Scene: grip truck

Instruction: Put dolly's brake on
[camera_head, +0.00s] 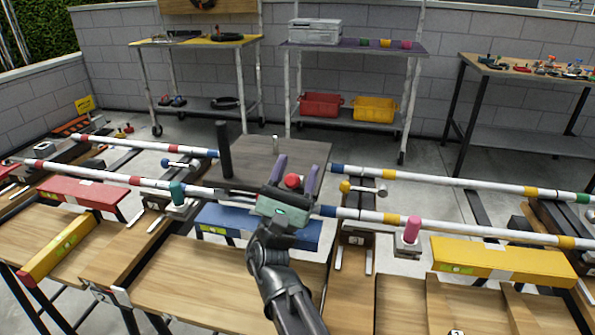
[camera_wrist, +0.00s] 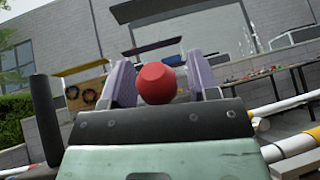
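The dolly (camera_head: 255,172) is a dark grey platform on the white rails, with a black upright post (camera_head: 223,150) on its left side and a small pale post (camera_head: 276,143) at its back. A red knob (camera_head: 292,181) is at the dolly's near side, seemingly the brake handle; its stem is hidden. My gripper (camera_head: 297,163) is open, its two purple fingers on either side of the knob. The black post (camera_wrist: 46,118) shows at left.
White banded rails (camera_head: 465,222) run left and right of the dolly. A blue padded box (camera_head: 225,220) lies below my gripper, and a yellow one (camera_head: 500,262) at right. A pink knob (camera_head: 413,230) and a teal knob (camera_head: 178,193) stand nearby. Shelved tables stand behind.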

